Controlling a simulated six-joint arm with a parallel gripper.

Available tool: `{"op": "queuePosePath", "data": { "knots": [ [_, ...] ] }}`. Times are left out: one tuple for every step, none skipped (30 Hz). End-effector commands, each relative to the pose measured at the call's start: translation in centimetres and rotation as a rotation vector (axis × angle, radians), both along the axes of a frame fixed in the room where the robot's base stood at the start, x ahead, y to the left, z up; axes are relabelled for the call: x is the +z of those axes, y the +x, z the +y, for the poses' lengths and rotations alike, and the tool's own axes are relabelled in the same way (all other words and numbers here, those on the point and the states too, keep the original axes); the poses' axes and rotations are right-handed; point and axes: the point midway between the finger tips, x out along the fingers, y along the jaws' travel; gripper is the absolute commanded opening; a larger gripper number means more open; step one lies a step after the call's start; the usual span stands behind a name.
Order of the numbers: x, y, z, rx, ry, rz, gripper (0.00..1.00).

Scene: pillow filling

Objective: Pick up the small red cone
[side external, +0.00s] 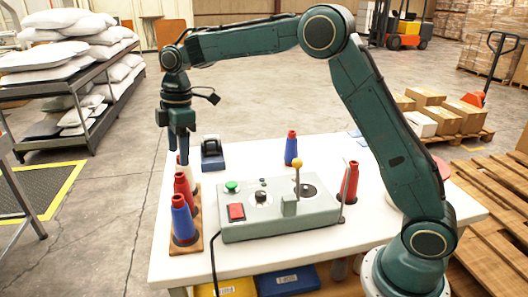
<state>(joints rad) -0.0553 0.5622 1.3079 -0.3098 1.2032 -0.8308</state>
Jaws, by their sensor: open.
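Two red cones are in view. One red cone (183,188) stands in a wooden rack (201,233) at the table's left edge, behind a blue cone (183,221). The other red cone (350,183) stands upright to the right of the control box. I cannot tell which one is the small one. My gripper (180,158) is open and points down over the rear of the rack, above and behind the rack's red cone.
A grey control box (270,222) with buttons and a yellow-knobbed lever (297,165) fills the middle of the white table (300,268). A tape dispenser (212,155) and another blue cone (291,149) stand behind it. A shelf of pillows (85,95) stands at left.

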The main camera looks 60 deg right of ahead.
Motion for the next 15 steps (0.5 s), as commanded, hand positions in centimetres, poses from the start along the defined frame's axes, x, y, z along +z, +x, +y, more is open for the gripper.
{"op": "queuePosePath", "data": {
  "knots": [
    [-0.9,0.0,0.1,-0.002,-0.001,0.004,0.61],
    [-1.4,0.0,0.2,-0.001,0.000,0.005,0.61],
    [-2.0,0.0,0.2,0.000,-0.001,0.004,0.61],
    [-2.4,0.0,0.3,-0.001,-0.001,0.003,0.61],
    [-2.8,0.1,0.3,-0.001,-0.001,0.003,0.61],
    [-3.2,0.1,0.4,0.000,0.000,0.002,0.61],
    [-3.6,0.1,0.4,0.000,0.000,0.002,0.61],
    [-3.8,0.1,0.4,0.000,-0.001,0.004,0.61],
    [-4.1,0.1,0.5,0.000,-0.001,0.002,0.61],
    [-4.3,0.2,0.5,0.000,-0.001,0.000,0.61],
    [-4.4,0.2,0.5,0.000,-0.001,0.000,0.61],
    [-4.6,0.2,0.5,0.000,-0.001,0.000,0.61],
    [-4.6,0.2,0.5,0.000,-0.001,0.000,0.61],
    [-4.7,0.2,0.5,0.000,-0.001,0.000,0.61],
    [-4.7,0.2,0.5,0.000,-0.001,-0.001,0.61]
  ]
}}
